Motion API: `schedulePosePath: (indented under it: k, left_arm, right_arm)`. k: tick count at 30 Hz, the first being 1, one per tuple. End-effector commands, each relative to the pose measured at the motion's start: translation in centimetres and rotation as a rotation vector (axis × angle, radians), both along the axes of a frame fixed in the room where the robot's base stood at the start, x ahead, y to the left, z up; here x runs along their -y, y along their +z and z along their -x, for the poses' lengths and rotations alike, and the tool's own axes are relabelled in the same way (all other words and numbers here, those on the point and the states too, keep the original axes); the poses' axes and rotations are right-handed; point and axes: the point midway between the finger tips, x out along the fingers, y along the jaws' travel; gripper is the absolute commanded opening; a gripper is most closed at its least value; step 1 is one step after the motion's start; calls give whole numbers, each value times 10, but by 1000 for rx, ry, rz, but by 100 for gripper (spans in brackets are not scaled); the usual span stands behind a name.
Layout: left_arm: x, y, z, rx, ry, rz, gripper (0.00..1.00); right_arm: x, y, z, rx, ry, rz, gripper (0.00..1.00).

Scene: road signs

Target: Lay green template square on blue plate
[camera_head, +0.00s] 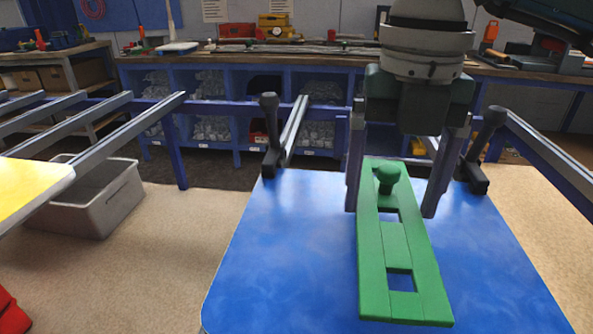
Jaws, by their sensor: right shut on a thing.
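The green template square (394,245) is a long flat green piece with two square openings and a round green knob near its far end. My right gripper (392,208) comes from above, with one finger on each side of the template's far part, and is shut on it. The template is over the blue plate (290,260), its long side running toward me and slightly right. I cannot tell whether its underside touches the plate. My left gripper is not in view.
Dark clamps (270,135) stand at the plate's far left and far right corners, beside grey rails. A yellow panel (28,190) and a grey bin (95,195) are at the left. A blue workbench (235,110) runs behind. The plate's left part is clear.

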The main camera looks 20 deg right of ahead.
Motion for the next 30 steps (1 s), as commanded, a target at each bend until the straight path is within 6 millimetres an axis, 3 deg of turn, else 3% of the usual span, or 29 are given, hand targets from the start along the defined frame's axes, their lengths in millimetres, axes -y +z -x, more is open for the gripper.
schedulePosePath:
  k: [8, 20, 21, 24, 30]
  left_arm:
    - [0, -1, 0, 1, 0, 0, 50]
    - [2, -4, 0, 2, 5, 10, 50]
    - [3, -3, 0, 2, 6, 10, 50]
    - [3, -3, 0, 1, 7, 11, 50]
    - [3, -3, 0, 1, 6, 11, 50]
  right_arm:
    - [0, -40, 1, -3, 1, -1, 27]
    - [0, -46, 0, 0, 2, 0, 27]
    - [0, -46, 0, 0, 2, 0, 89]
    - [0, -45, 0, 0, 2, 0, 100]
    - [0, -45, 0, 0, 1, 0, 100]
